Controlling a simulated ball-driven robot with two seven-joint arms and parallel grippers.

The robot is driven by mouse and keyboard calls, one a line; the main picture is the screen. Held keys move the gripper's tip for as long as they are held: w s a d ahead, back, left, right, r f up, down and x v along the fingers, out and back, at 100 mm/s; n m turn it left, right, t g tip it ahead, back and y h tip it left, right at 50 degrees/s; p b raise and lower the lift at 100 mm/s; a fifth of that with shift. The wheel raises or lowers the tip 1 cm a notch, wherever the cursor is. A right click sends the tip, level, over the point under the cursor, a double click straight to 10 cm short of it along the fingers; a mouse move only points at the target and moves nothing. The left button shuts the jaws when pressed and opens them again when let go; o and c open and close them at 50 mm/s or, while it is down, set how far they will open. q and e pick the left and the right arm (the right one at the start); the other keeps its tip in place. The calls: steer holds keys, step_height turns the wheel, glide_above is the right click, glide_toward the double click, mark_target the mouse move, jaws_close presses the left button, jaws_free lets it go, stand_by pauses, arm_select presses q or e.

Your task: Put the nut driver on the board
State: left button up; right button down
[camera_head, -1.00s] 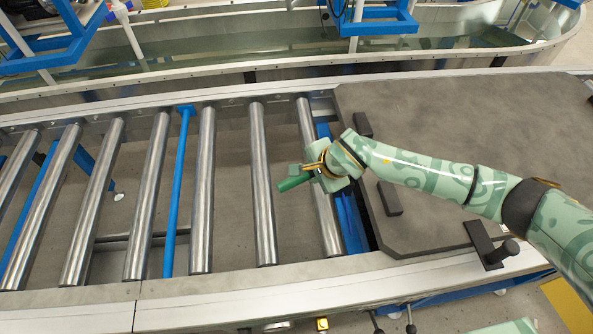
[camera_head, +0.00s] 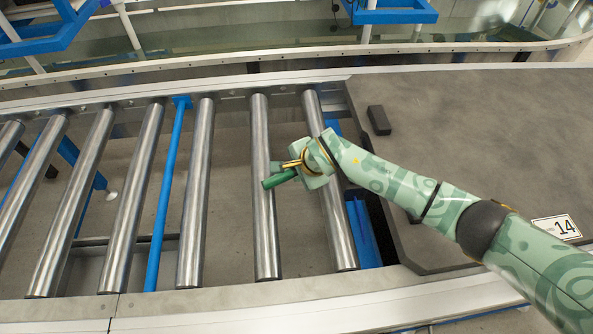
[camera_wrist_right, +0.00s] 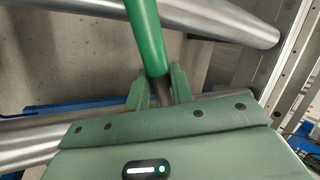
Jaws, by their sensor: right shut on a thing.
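The nut driver has a green handle (camera_head: 279,180) and is held above the roller conveyor, its handle end over the second roller from the board. My right gripper (camera_head: 297,170) is shut on it. In the right wrist view, the green handle (camera_wrist_right: 148,38) rises from between the fingers (camera_wrist_right: 158,90), which close on its dark shaft; the shaft's far end is hidden. The board (camera_head: 460,120) appears to be the large dark grey plate at the right, partly covered by my right arm. The nut driver is left of the board's edge, not over it. My left gripper is out of view.
Steel rollers (camera_head: 195,190) with open gaps lie left of the board, with a blue crossbar (camera_head: 168,195) among them. A black block (camera_head: 379,120) sits near the board's left edge. A "14" label (camera_head: 556,228) is at the right. The board's far area is clear.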

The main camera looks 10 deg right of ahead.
steer(key=shift+r, duration=0.15)
steer(key=c, duration=1.6)
jaws_free()
steer(key=shift+f, duration=0.2)
steer(key=o, duration=0.4)
